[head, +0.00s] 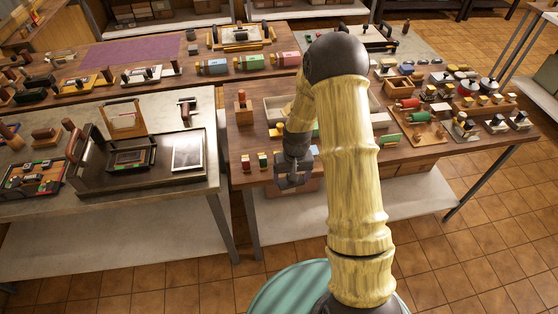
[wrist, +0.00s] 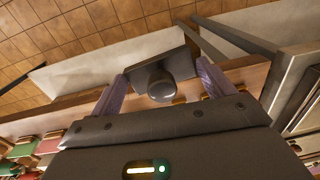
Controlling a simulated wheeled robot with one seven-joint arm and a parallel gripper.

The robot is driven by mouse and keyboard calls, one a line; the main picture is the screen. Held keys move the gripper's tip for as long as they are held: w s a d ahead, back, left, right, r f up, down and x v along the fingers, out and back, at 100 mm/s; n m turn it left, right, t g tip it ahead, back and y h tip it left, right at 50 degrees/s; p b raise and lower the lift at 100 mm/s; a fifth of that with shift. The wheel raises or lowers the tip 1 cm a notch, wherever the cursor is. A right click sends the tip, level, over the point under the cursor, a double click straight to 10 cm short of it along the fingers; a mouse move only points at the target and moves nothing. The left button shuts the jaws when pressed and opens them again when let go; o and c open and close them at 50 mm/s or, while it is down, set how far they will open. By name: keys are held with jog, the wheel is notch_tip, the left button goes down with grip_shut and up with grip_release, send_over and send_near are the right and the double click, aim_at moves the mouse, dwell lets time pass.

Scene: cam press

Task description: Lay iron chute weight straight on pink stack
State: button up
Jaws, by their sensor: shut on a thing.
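My gripper (head: 292,180) hangs at the front edge of the middle brown table in the head view, left of my arm's upper link. In the wrist view its two pale purple fingers are shut on a dark grey iron weight (wrist: 158,82) with a round knob and a flat rectangular plate. I take this for the iron chute weight; it is hard to make out in the head view. A pink block (head: 286,59) lies at the right end of a row on the back table, apart from my gripper. It may be the pink stack.
A green block (head: 250,62) and a blue-green block (head: 212,66) lie left of the pink one. The middle table (head: 240,150) is crowded with small wooden and metal pieces on its right. A dark metal tray (head: 115,185) stands on the left table. A gap separates these two tables.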

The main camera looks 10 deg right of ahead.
aim_at(294, 186)
jog(key=f+b, duration=0.1)
jog(key=f, duration=0.1)
jog(key=f+b, duration=0.1)
jog(key=f, duration=0.1)
jog(key=s+f+b, duration=0.1)
jog(key=f+b, duration=0.1)
jog(key=shift+s+d+f, duration=0.1)
jog(key=shift+d+f, duration=0.15)
jog(key=shift+d, duration=0.05)
jog(key=shift+s+d+f, duration=0.1)
jog(key=shift+s+f, duration=0.05)
jog(key=shift+s, duration=0.05)
